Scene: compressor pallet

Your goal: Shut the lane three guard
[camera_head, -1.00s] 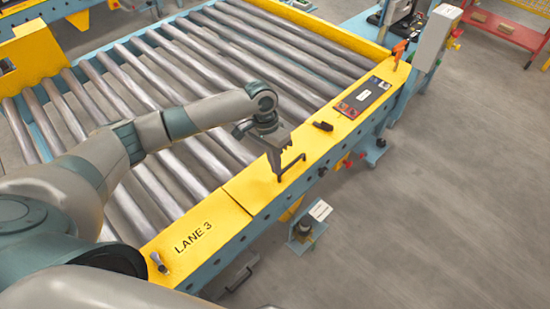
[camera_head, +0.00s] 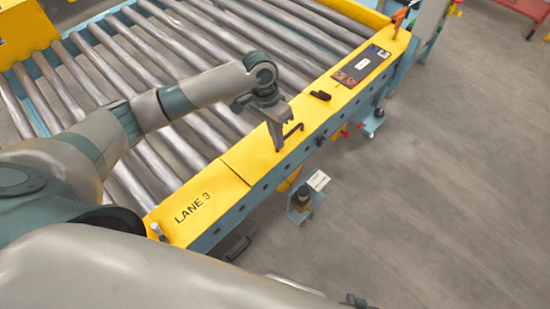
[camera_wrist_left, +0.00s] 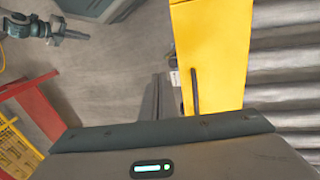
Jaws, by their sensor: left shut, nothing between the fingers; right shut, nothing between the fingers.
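The yellow side cover of the roller conveyor carries the label LANE 3 (camera_head: 192,207) at its near end. A seam crosses the cover beyond the label. A black bar handle (camera_head: 293,133) stands on the cover past this seam; it also shows against the yellow in the left wrist view (camera_wrist_left: 195,92). My left gripper (camera_head: 278,147) is shut and empty, pointing down, with its tips right beside the handle. I cannot tell whether they touch it. My right gripper (camera_head: 357,302) is shut and only partly in view at the bottom edge. Which piece is the guard is unclear.
Metal rollers (camera_head: 165,95) fill the lane left of the cover. A small black knob (camera_head: 320,95) and a dark control panel (camera_head: 361,65) sit farther along it. A small post with a white tag (camera_head: 318,180) stands beside the conveyor. The grey floor at right is clear.

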